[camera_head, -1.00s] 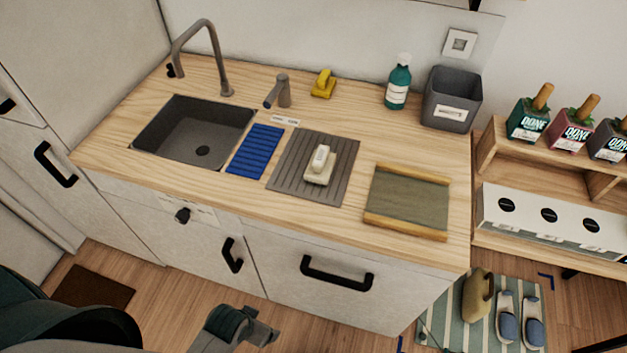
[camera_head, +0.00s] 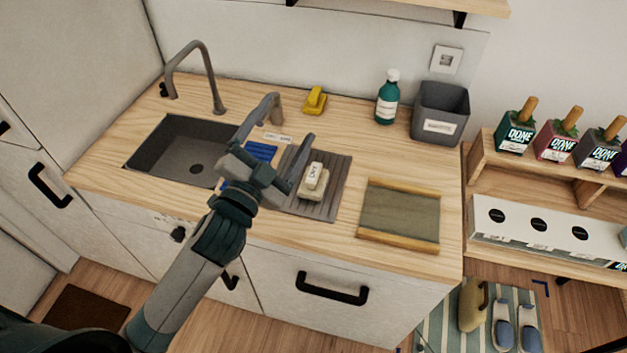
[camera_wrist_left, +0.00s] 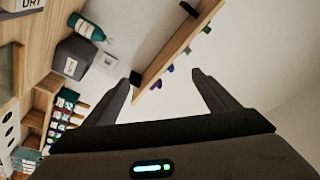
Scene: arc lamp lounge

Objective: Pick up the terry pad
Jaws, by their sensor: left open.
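A cream pad (camera_head: 313,194) with a white upright block on top, which I take to be the terry pad, lies on a grey ribbed mat (camera_head: 328,211). In the left wrist view, a white block marked "DRY" (camera_wrist_left: 22,4) is cut off at the top left corner. My left gripper (camera_head: 292,118) is open and empty, above the counter just left of the pad; its right finger passes close beside the pad in the picture. It also shows in the left wrist view (camera_wrist_left: 165,78). My right gripper is not in view.
A blue ribbed mat (camera_head: 262,151) is partly hidden behind my gripper. The sink (camera_head: 165,150) is left, a rolled-edge green mat (camera_head: 400,212) right. A yellow object (camera_head: 315,101), green bottle (camera_head: 387,98) and grey bin (camera_head: 440,112) stand at the back.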

